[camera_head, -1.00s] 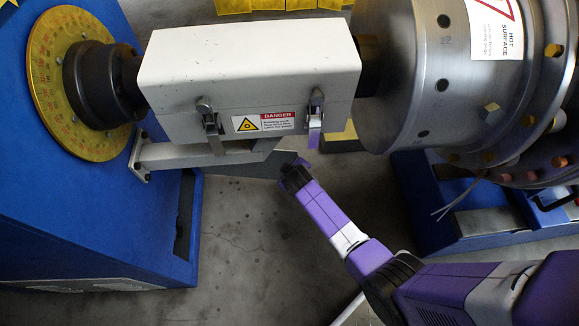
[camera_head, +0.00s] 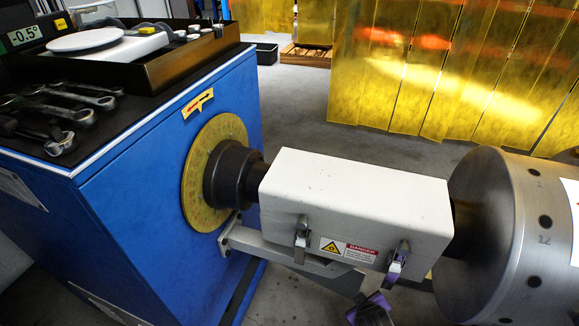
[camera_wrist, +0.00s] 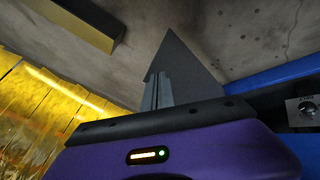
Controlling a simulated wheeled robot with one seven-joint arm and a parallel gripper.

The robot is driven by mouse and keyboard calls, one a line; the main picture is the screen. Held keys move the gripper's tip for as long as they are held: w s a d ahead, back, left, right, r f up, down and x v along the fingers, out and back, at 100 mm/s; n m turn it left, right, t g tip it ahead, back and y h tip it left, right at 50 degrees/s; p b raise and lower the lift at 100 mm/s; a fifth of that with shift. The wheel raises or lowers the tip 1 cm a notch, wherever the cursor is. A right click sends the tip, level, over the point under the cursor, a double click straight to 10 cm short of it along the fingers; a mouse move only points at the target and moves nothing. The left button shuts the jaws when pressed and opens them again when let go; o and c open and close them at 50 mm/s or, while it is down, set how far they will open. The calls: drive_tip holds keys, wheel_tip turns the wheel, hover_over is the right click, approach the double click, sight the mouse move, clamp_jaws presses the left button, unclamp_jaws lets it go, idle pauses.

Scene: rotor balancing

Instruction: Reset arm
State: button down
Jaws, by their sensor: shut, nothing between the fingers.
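My purple arm end shows at the bottom edge of the head view, with my gripper (camera_head: 374,302) just below the white shaft cover (camera_head: 352,205) near its right latch. Most of the arm is out of frame. In the wrist view my gripper (camera_wrist: 157,92) has its fingers together with nothing held. A dark grey triangular plate (camera_wrist: 186,72) stands just beyond the fingers. I cannot tell whether they touch it.
The blue machine (camera_head: 150,160) carries a yellow graduated disc (camera_head: 195,170) and a tool top with wrenches (camera_head: 65,105). The steel rotor (camera_head: 490,235) is on the right. Yellow curtains (camera_head: 430,75) hang behind. Open floor lies between.

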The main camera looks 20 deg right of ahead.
drive_tip(key=w+a+r+t+y, duration=0.1)
drive_tip(key=a+r+t, duration=0.15)
drive_tip(key=r, duration=0.35)
drive_tip(key=w+a+r+t, duration=0.1)
drive_tip(key=a+r+t, duration=0.15)
drive_tip(key=r, duration=0.35)
drive_tip(key=s+a+r+m+t+y+p, duration=0.15)
drive_tip(key=s+a+r, duration=0.25)
drive_tip(key=s+r, duration=0.9)
drive_tip(key=s+a+r+m+t+y, duration=0.15)
drive_tip(key=s+a+r, duration=0.25)
drive_tip(key=s+r, duration=0.95)
drive_tip(key=s+r+p, duration=0.1)
drive_tip(key=r+p, duration=0.8)
drive_tip(key=p, duration=0.2)
drive_tip(key=s+r+p, duration=0.2)
drive_tip(key=r+p, duration=0.7)
drive_tip(key=p, duration=0.2)
drive_tip(key=shift+s+a+r+t, duration=0.15)
drive_tip(key=shift+s+a+t, duration=0.05)
drive_tip(key=shift+s+t, duration=0.1)
